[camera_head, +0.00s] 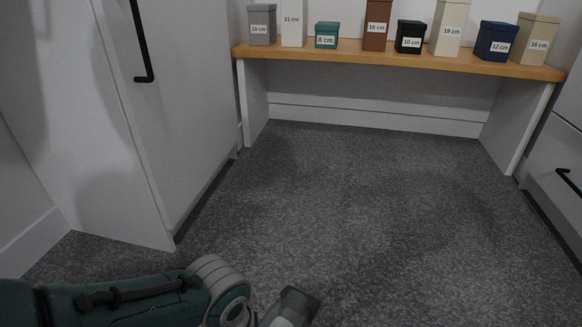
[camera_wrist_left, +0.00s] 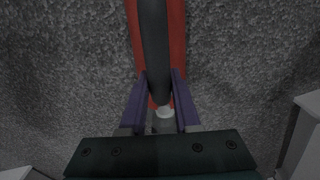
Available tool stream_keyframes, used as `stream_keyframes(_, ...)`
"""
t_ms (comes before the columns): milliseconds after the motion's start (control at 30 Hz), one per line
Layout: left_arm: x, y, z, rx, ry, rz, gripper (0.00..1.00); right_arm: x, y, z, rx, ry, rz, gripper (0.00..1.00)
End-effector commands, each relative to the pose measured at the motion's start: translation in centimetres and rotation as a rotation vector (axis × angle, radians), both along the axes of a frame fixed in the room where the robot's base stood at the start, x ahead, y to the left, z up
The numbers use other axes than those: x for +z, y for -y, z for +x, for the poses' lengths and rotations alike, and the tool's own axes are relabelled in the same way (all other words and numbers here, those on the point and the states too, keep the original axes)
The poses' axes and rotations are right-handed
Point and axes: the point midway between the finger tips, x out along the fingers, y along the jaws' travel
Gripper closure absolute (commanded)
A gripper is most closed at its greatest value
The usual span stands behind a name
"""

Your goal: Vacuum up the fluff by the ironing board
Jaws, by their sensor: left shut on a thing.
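In the left wrist view, my left gripper (camera_wrist_left: 160,80) has its two purple fingers shut on the dark grey handle of a red device (camera_wrist_left: 177,40), which looks like the vacuum. The device runs up out of the top of that view, above grey carpet; its far end is out of sight. In the head view, my left arm comes in at the bottom left; the held vacuum cannot be made out there. No fluff and no ironing board can be made out in either view. My right gripper is not in view.
A wooden shelf (camera_head: 400,61) at the back carries several labelled boxes. A white cabinet (camera_head: 185,110) with a black handle stands at left, and a drawer unit (camera_head: 560,150) at right. The grey carpet (camera_head: 350,200) between them is clear.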

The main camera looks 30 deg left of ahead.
Motion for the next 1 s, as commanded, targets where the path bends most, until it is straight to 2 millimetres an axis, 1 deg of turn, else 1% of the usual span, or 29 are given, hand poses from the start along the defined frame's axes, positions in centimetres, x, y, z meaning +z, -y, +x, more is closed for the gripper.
stream_keyframes(33,-0.2,-0.1,0.6,0.001,0.004,0.000,1.00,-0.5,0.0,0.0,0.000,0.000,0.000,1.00)
stream_keyframes(267,-0.2,-0.4,1.5,0.001,0.002,-0.001,1.00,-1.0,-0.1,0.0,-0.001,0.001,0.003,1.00)
stream_keyframes(533,-0.4,-1.0,3.7,0.000,0.004,0.000,1.00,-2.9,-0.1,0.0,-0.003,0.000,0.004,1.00)
stream_keyframes(833,-0.3,-1.4,4.7,0.001,0.002,0.000,1.00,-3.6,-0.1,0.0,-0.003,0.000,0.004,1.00)
stream_keyframes(1000,-0.5,-1.8,5.9,0.001,0.004,0.001,1.00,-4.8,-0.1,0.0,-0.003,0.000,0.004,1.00)
